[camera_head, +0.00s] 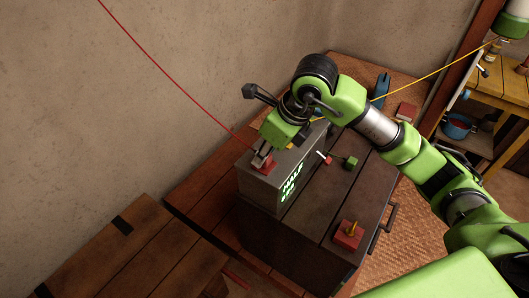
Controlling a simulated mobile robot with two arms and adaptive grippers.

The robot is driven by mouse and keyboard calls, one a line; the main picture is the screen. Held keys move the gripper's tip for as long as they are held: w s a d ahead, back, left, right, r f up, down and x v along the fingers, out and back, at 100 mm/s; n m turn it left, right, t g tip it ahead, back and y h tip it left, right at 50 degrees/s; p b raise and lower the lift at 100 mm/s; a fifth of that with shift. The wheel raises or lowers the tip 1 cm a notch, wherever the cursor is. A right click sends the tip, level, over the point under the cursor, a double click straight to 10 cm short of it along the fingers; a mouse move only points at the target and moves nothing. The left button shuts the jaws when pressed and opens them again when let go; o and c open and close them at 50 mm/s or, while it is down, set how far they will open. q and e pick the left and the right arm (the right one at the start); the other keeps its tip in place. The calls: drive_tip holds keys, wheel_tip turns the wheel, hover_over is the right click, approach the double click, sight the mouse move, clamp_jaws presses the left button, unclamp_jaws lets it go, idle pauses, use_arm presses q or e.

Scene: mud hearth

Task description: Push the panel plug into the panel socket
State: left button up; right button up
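A grey box (263,188) with a glowing sign reading "HALF" stands on a dark wooden chest. A red block (264,167) sits at the left end of its top, probably the panel socket. A thin red cable (190,95) runs from the upper left to this block. My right gripper (262,155) reaches in from the right, its fingertips pointing down at the red block, where the cable ends. The plug itself is too small and hidden to make out, so I cannot tell whether the fingers hold it or whether it is in the socket. My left gripper is out of view.
The chest top (325,205) also bears a green block (350,162), a small red piece with a white lever (325,158) and a red block with a yellow top (348,235). A yellow cable (430,80) stretches behind my arm. A mud wall (230,50) stands close behind.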

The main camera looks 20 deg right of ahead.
drive_tip(key=shift+f, duration=0.3)
drive_tip(key=o, duration=1.1)
drive_tip(key=shift+o, duration=0.2)
drive_tip(key=shift+r, duration=0.1)
drive_tip(key=v, duration=1.2)
drive_tip(key=shift+s, duration=0.1)
